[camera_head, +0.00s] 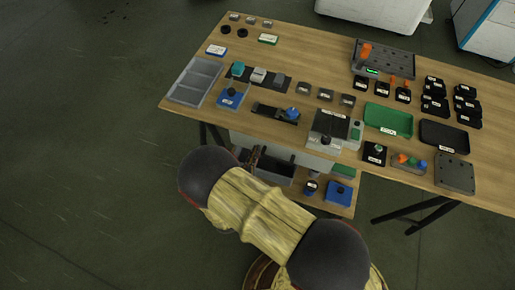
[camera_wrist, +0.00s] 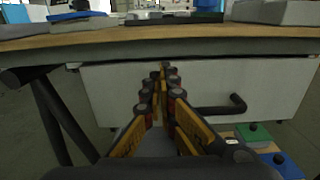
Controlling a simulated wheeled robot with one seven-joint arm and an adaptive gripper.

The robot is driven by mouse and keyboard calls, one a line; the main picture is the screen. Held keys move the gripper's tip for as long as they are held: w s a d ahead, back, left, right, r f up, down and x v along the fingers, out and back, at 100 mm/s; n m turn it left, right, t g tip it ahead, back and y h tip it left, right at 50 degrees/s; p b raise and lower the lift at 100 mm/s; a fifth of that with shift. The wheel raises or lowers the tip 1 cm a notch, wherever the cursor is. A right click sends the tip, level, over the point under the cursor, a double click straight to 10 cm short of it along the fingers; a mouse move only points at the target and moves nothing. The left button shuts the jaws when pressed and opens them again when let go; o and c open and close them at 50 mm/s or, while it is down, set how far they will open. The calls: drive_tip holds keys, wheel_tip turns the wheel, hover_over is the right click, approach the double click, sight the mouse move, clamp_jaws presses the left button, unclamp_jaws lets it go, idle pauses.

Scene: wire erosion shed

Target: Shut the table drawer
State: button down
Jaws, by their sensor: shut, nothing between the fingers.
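The table drawer shows its plain pale front (camera_wrist: 110,95) just under the tabletop edge in the wrist view, with a dark bar handle (camera_wrist: 225,109) right of my fingers. In the head view a strip of the pale front (camera_head: 300,157) shows below the table edge, partly behind my arm. I cannot tell how far out the drawer stands. My gripper (camera_wrist: 166,72) is shut and empty, its tips pointing at the upper middle of the front, left of the handle. Whether they touch it is unclear. In the head view my gripper (camera_head: 257,153) is small and near the front.
The wooden tabletop (camera_head: 310,60) above carries several trays, blocks and small parts. A lower wooden shelf (camera_head: 320,207) holds a blue box (camera_head: 339,193) and other items. Dark table legs (camera_head: 425,213) stand at the sides. The floor (camera_head: 80,190) at left is clear.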

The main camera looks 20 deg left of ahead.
drive_tip(key=s+p, duration=0.2)
drive_tip(key=s, duration=0.7)
drive_tip(key=shift+a+p, duration=0.3)
drive_tip(key=shift+a, duration=0.15)
drive_tip(key=shift+s, duration=0.1)
drive_tip(key=w+d+r+m+g+h, duration=0.3)
drive_tip(key=d+r+m+g+h, duration=0.25)
drive_tip(key=d+r+m, duration=0.45)
drive_tip(key=w+d+r+m+g+h, duration=0.35)
drive_tip(key=d+r+m+g, duration=0.4)
drive_tip(key=d+r, duration=0.35)
drive_tip(key=s+d+r+m+y, duration=0.5)
drive_tip(key=s+d+r+m, duration=0.1)
drive_tip(key=r+m, duration=0.2)
drive_tip(key=s+d+r+m+y+p, duration=0.1)
drive_tip(key=s+d+r+m+y, duration=0.4)
drive_tip(key=r+m, duration=0.4)
drive_tip(key=shift+s+d+r+t+y+p, duration=0.3)
drive_tip(key=shift+s+d+r, duration=0.15)
drive_tip(key=shift+d+r, duration=0.2)
drive_tip(key=shift+m, duration=0.25)
